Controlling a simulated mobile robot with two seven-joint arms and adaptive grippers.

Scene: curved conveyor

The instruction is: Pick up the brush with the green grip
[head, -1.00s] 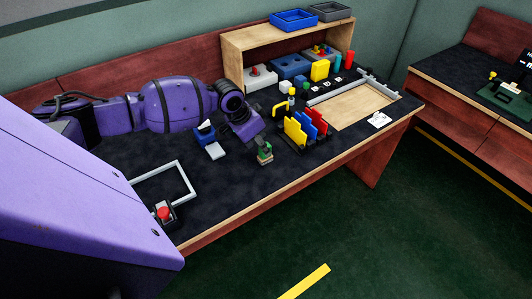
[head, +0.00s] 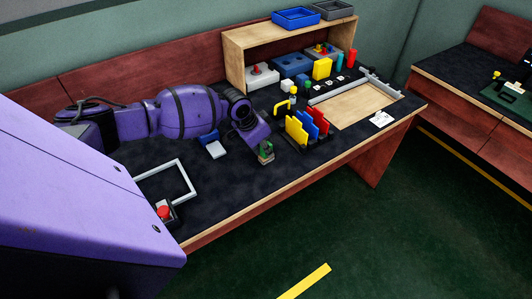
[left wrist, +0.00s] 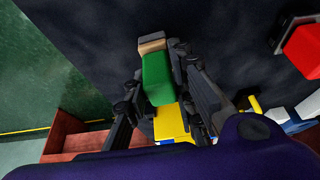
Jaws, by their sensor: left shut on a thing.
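The brush with the green grip (head: 265,149) is near the front middle of the dark bench top in the head view. In the left wrist view its green grip (left wrist: 157,80) sits between my fingers, and its pale end (left wrist: 151,42) sticks out beyond them. My left gripper (left wrist: 158,62) is shut on the green grip, with one finger on each side. In the head view the left arm reaches from the left to the brush. Whether the brush touches the bench is hard to tell. My right gripper is in neither view.
A rack of yellow, blue and red plates (head: 300,131) stands close right of the brush. A blue and white item (head: 212,146) lies left of it. A grey frame (head: 172,181) and a red button (head: 163,211) are nearer left. A wooden shelf (head: 238,62) stands behind.

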